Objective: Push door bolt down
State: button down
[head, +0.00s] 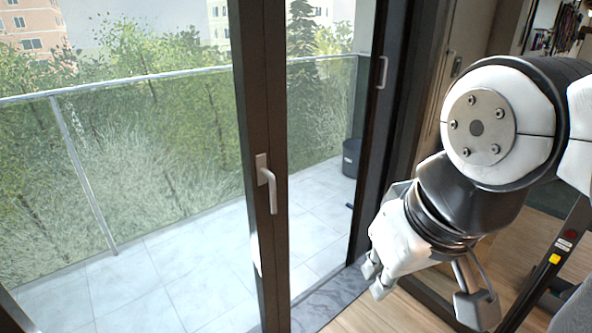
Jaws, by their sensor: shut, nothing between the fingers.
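A dark-framed glass sliding door (259,95) stands left of centre in the head view. A light lever handle (269,187) is fixed on its upright, with the lever hanging downward. I cannot make out a separate door bolt for sure. My gripper (376,281) is at the lower right, to the right of and below the handle, and well apart from it in the picture. Its white fingers point down and to the left, are shut and hold nothing. My arm hides part of the room behind it.
Another pale handle (382,72) is on the dark frame at the right. A stone threshold (335,300) runs along the floor. Outside are a tiled balcony (150,275), a metal railing (150,77) and a dark bin (351,158). Open space lies between my gripper and the door upright.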

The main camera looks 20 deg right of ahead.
aim_at(554, 258)
jog(key=z, duration=1.9)
jog(key=i+j+u, duration=0.1)
jog(key=i+j, duration=0.25)
jog(key=i, duration=0.15)
jog(key=i+j+u, duration=0.1)
jog(key=i+j, duration=0.25)
jog(key=i, duration=0.2)
